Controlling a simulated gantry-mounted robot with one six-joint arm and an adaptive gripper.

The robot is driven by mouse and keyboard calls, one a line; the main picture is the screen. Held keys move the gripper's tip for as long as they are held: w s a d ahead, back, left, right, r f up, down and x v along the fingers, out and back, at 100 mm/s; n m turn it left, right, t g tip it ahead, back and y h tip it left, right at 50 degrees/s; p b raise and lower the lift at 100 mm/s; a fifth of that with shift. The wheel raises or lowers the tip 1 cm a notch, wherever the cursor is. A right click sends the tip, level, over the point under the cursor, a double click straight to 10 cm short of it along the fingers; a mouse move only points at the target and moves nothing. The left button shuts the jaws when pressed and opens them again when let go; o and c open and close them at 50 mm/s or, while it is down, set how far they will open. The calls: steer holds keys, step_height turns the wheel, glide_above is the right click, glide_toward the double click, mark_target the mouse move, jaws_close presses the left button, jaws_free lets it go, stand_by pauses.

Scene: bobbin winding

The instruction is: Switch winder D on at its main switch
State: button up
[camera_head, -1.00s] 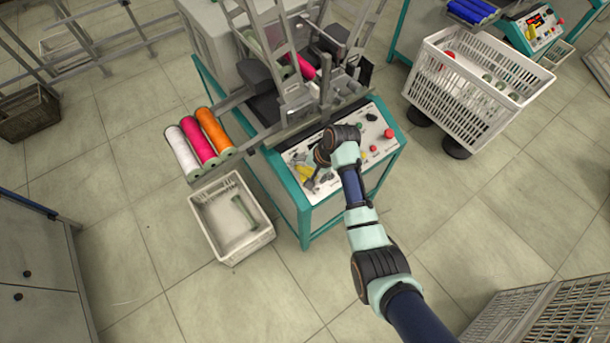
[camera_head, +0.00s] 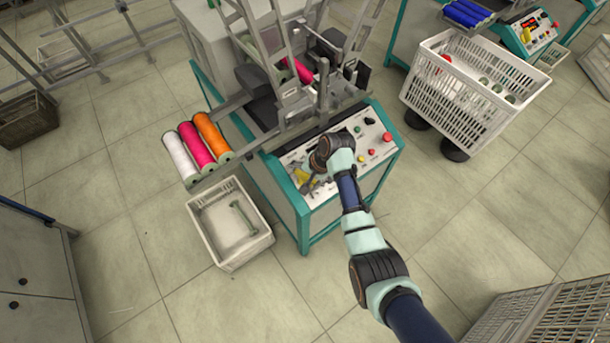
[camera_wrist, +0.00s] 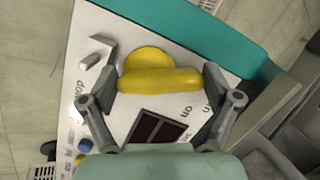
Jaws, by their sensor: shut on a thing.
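The main switch of the winder is a yellow rotary handle (camera_wrist: 160,80) on a round yellow base, set in the white control panel (camera_wrist: 95,50). In the wrist view its bar lies nearly level across the picture, between the fingertips of my gripper (camera_wrist: 160,84). My gripper is shut on the bar, one finger at each end. Upside-down lettering shows on the panel beside it. In the head view my gripper (camera_head: 305,182) is over the left part of the winder's panel (camera_head: 330,184), and the yellow handle is partly hidden by it.
Several coloured buttons (camera_head: 372,138) sit on the panel's right side. A dark rectangular window (camera_wrist: 155,130) is near the handle. The winder's metal frame (camera_head: 270,50) rises behind the panel. A white crate (camera_head: 215,250) stands on the floor at left, and a basket (camera_head: 440,100) at right.

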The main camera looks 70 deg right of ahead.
steer(key=m+p, duration=0.2)
steer(key=p, duration=0.1)
steer(key=shift+d+r+m+t+p, duration=0.1)
steer(key=shift+r+m+t+p, duration=0.2)
steer(key=m+p, duration=0.2)
steer(key=shift+d+m+t+p, duration=0.15)
steer(key=shift+m+t+p, duration=0.15)
steer(key=shift+p, duration=0.05)
steer(key=m+p, duration=0.2)
steer(key=m, duration=0.1)
steer(key=shift+s+d+t+h, duration=0.2)
steer(key=shift+t+h, duration=0.1)
steer(key=shift+h, duration=0.1)
steer(key=shift+d+f+m+h+p, duration=0.15)
steer(key=shift+m+p, duration=0.4)
steer(key=shift+m, duration=0.3)
steer(key=shift+a+f+m+h+p, duration=0.15)
steer(key=shift+m+p, duration=0.4)
steer(key=shift+m, duration=0.3)
steer(key=shift+d, duration=0.15)
steer(key=o, duration=0.9)
steer(key=shift+r, duration=0.15)
